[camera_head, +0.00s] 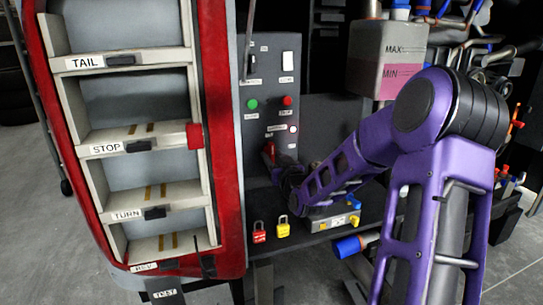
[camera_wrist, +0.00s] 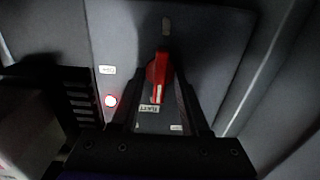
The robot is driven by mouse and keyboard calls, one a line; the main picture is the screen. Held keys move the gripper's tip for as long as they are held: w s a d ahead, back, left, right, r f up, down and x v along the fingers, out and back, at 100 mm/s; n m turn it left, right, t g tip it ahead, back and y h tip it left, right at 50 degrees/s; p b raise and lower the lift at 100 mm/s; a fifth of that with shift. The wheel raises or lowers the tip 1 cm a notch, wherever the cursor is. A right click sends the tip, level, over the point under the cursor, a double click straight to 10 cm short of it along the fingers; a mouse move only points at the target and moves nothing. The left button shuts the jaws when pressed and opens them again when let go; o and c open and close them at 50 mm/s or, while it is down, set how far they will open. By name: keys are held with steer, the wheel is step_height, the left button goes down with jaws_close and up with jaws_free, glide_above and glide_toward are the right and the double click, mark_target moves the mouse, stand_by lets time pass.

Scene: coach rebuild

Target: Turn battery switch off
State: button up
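The battery switch is a red handle (camera_wrist: 158,72) with a white stripe, on a grey panel. In the wrist view it points roughly up and down the picture, above a label (camera_wrist: 150,109) that seems to read BATT upside down. My gripper (camera_wrist: 160,95) has its dark fingers on both sides of the handle. The fingers stand apart, and I see no clear contact with it. In the head view the red handle (camera_head: 269,150) shows low on the panel, partly hidden by my gripper (camera_head: 278,168).
A lit indicator (camera_wrist: 111,101) sits beside the switch. The panel (camera_head: 270,80) also has green and red buttons. Red (camera_head: 259,233) and yellow (camera_head: 283,227) padlocks stand on the ledge below. A red-framed lamp rack (camera_head: 225,130) stands left, a MAX/MIN tank (camera_head: 388,60) right.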

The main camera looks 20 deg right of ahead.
jaws_close()
steer(key=m+p, duration=0.1)
steer(key=m, duration=0.3)
steer(key=shift+r, duration=0.1)
steer(key=shift+m+p, duration=0.35)
steer(key=shift+m, duration=0.75)
steer(key=m+p, duration=0.1)
steer(key=m, duration=0.2)
steer(key=shift+m+p, duration=0.55)
steer(key=shift+m, duration=0.95)
